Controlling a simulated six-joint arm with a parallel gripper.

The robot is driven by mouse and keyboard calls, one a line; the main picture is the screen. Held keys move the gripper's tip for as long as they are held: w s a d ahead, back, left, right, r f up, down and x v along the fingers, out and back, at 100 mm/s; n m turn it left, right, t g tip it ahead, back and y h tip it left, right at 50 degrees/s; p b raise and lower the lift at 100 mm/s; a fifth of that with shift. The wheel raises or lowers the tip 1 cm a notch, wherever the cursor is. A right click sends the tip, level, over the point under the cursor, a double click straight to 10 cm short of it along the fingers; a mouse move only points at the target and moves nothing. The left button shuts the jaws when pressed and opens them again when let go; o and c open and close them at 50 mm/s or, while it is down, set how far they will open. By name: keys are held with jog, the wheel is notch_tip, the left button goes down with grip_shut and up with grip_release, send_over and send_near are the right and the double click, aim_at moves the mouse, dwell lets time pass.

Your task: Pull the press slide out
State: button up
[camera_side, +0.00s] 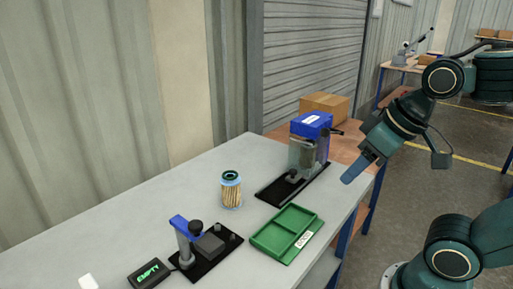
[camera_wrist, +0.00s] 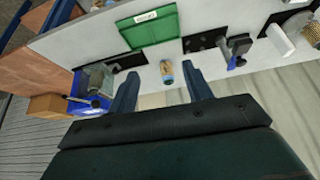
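The press (camera_side: 311,127) is a blue-topped machine with a clear guard on a long black base (camera_side: 268,195) at the back right of the table. A dark knob (camera_side: 293,175) stands low at its front; I cannot tell for sure whether it belongs to the slide. In the wrist view the press (camera_wrist: 92,100) is at the left, beyond my left finger. My gripper (camera_side: 356,171) hangs right of the press in the side view, apart from it. In the wrist view my gripper (camera_wrist: 161,88) is open, with nothing between its blue fingers.
A filter cartridge (camera_side: 231,189) stands mid-table. A green tray (camera_side: 287,234) lies in front of the press. A cardboard box (camera_side: 324,106) is behind the press.

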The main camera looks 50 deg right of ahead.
aim_at(293, 170)
jog(key=w+d+m+g+h, duration=0.1)
jog(key=w+d+m, duration=0.35)
jog(key=w, duration=0.45)
jog(key=w+d+f+m+g+h, duration=0.1)
jog(key=w+d+f+m, duration=0.3)
jog(key=w+d, duration=0.3)
jog(key=w+d+f+m+g+h, duration=0.1)
jog(key=w+d+f+m+h, duration=0.1)
jog(key=w+d+f+m, duration=0.2)
jog(key=w+d+f, duration=0.3)
jog(key=w+d, duration=0.1)
jog(key=w, duration=0.2)
jog(key=shift+w+d+f+g, duration=0.15)
jog(key=shift+w+d+g, duration=0.15)
jog(key=shift+w+g, duration=0.1)
jog(key=shift+m, duration=0.25)
jog(key=shift+x, duration=6.85)
jog(key=shift+c, duration=0.2)
jog(key=shift+a, duration=0.1)
grip_shut()
